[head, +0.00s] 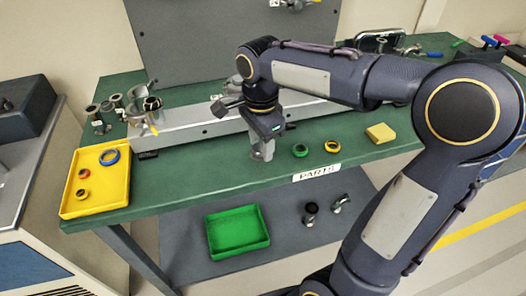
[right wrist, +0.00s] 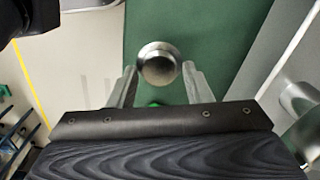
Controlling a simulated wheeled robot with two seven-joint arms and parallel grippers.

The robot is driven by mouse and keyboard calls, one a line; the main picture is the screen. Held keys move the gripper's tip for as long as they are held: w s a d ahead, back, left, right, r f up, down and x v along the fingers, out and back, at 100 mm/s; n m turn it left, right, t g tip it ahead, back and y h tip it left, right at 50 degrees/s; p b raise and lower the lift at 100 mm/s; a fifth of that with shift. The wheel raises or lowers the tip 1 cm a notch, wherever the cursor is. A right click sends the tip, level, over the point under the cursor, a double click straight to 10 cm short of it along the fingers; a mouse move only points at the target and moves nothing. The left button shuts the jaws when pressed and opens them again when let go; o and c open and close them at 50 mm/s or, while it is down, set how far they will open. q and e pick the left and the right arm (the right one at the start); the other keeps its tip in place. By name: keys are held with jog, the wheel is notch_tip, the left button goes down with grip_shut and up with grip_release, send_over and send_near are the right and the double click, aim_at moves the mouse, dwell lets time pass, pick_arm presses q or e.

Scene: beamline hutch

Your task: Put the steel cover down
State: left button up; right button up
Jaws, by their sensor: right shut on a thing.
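My right gripper (head: 262,152) points down over the green table, in front of the long grey rail. In the right wrist view its two fingers (right wrist: 158,82) are shut on a round, shiny steel cover (right wrist: 158,65). In the head view the cover is hard to make out from the grey fingertips. I cannot tell whether it touches the table top. My left gripper is not in view.
The green table (head: 215,172) has a green ring (head: 300,150), yellow ring (head: 332,146) and yellow block (head: 380,133) right of the gripper. A yellow tray (head: 97,199) holds rings. The grey rail (head: 190,129) runs behind. A green tray (head: 238,231) sits on the lower shelf.

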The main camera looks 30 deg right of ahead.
jog(key=shift+w+d+f, duration=0.1)
jog(key=shift+d+f, duration=0.05)
jog(key=shift+f, duration=0.8)
jog(key=shift+d+f, duration=0.15)
jog(key=shift+f, duration=0.8)
jog(key=shift+f+b, duration=0.2)
jog(key=shift+b, duration=0.15)
jog(key=o, duration=1)
jog(key=shift+r, duration=0.15)
